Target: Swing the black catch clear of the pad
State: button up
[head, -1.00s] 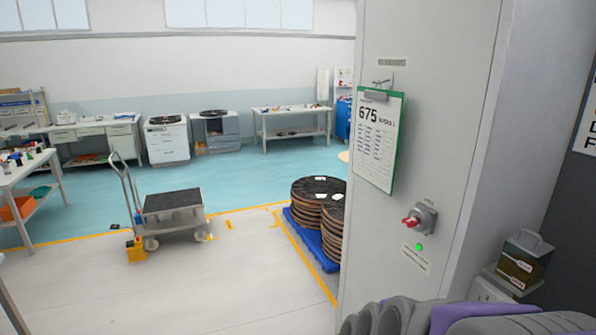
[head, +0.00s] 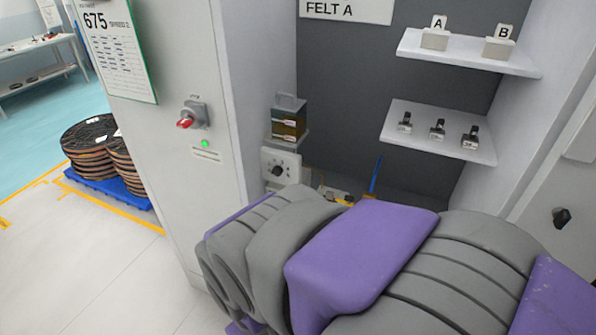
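I cannot make out the black catch or the pad in the head view. My own grey and purple arm fills the lower middle and right and covers most of the bench in the recess. A sign (head: 345,9) reading "FELT A" hangs on the recess's dark back wall. Small black-topped pieces (head: 437,129) stand on the lower shelf, but I cannot tell what they are. My gripper does not show.
A grey cabinet (head: 172,70) with a red-handled switch (head: 188,118) and green light stands left of the recess. A box (head: 288,118) sits on a dial unit (head: 281,168). Two white shelves (head: 470,52) are at right. Reels (head: 88,135) stand on a blue pallet at left. Floor at lower left is clear.

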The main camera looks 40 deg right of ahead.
aim_at(348, 200)
jog(key=z, duration=1.7)
jog(key=i+l+u, duration=0.1)
jog(key=u, duration=0.2)
jog(key=i+l+u, duration=0.3)
jog(key=k+j, duration=0.05)
jog(key=j, duration=0.05)
